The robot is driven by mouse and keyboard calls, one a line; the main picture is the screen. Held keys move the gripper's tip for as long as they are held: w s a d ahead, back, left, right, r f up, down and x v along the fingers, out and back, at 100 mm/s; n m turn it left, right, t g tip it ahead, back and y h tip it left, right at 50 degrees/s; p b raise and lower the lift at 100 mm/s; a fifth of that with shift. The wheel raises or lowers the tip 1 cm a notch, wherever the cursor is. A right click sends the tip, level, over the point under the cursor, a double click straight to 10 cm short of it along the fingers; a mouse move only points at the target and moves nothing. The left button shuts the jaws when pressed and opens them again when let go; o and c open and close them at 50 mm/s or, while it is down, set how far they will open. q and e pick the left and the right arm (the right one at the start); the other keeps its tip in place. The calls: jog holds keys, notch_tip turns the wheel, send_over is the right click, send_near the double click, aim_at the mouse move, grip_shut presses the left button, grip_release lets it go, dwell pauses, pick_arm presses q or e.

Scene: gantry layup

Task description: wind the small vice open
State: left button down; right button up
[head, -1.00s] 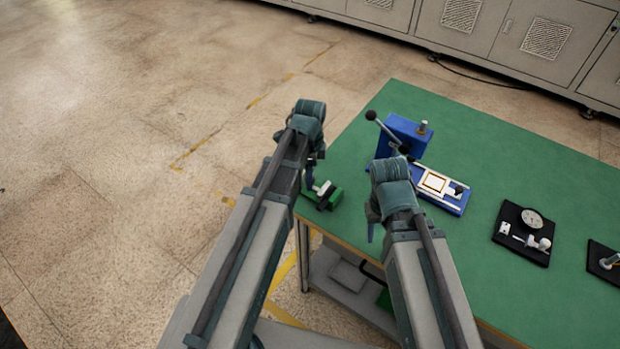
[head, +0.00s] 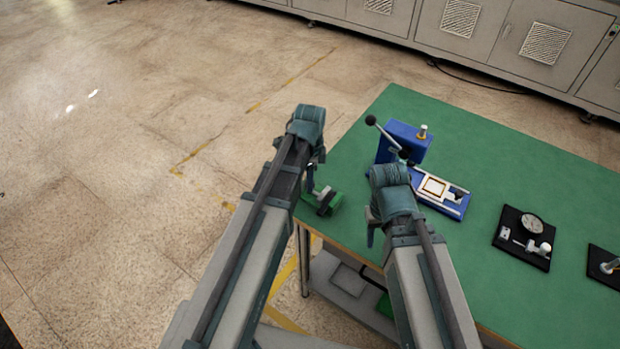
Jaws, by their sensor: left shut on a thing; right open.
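The small green vice (head: 331,205) sits at the near left corner of the green table, with a dark part and a light metal part on top. My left gripper (head: 311,178) is at the left side of the vice, mostly hidden behind its own wrist. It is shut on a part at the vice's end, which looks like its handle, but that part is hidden. My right gripper (head: 371,236) is open and empty, pointing down near the table's front edge, to the right of the vice.
A blue press (head: 405,138) with a black-knobbed lever and a blue-and-white fixture (head: 447,199) stand behind my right gripper. A black plate with a dial gauge (head: 509,240) lies further right. The table's back right is clear.

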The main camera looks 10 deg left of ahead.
pick_arm(q)
jog(key=n, duration=0.6)
jog(key=shift+n, duration=0.3)
jog(key=n, duration=0.5)
jog(key=shift+n, duration=0.4)
jog(key=c, duration=0.5)
grip_release()
